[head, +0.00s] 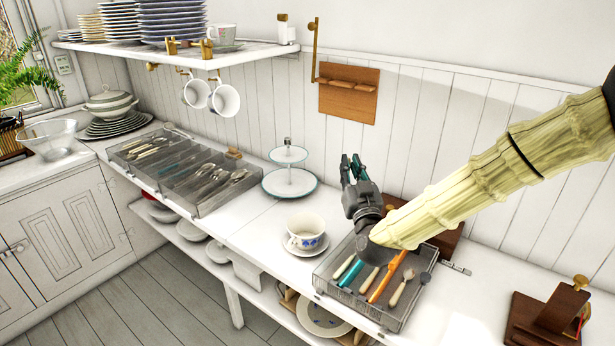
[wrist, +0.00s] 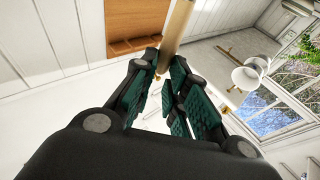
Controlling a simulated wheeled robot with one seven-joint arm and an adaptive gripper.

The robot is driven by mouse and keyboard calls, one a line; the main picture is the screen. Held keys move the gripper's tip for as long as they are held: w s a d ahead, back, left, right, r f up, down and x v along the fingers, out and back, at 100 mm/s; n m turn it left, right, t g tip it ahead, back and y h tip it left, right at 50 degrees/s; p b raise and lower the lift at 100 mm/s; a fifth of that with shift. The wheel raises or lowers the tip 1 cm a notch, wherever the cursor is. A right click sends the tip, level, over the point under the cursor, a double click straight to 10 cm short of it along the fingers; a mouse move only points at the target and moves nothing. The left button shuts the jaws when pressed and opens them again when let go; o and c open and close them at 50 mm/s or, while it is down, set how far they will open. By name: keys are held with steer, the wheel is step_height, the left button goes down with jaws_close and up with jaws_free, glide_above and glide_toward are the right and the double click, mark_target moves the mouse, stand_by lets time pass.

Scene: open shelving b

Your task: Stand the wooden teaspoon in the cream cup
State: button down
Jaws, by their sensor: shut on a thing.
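My gripper (head: 353,168) is raised above the counter, behind and to the right of the cup, with its fingers pointing upward. In the wrist view, my gripper (wrist: 165,82) is shut on a pale wooden shaft (wrist: 178,25), which I take for the wooden teaspoon; it sticks out past the fingertips. Its far end is cut off by the frame's top edge, and I cannot make it out in the head view. The cream cup (head: 306,226) with blue flowers stands upright on a saucer (head: 305,247), apart from the gripper.
A clear cutlery tray (head: 335,292) with several utensils lies below my arm. A two-tier stand (head: 289,182) is behind the cup. A larger cutlery tray (head: 200,208) lies to the left. Cups (head: 224,101) hang from the shelf (head: 245,54). A wooden rack (head: 349,92) is on the wall.

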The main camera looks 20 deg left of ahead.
steer(key=s+a+r+n+g+y+b, duration=0.15)
steer(key=s+a+y, duration=0.25)
steer(key=a, duration=0.6)
step_height(320, 180, down, 12)
steer(key=b, duration=0.6)
steer(key=shift+w+a+r, duration=0.15)
steer(key=shift+w+r, duration=0.05)
stand_by(0.3)
steer(key=shift+n, duration=0.25)
steer(key=c, duration=1.3)
jaws_free()
steer(key=shift+c, duration=0.2)
steer(key=shift+r, duration=0.1)
step_height(320, 180, up, 10)
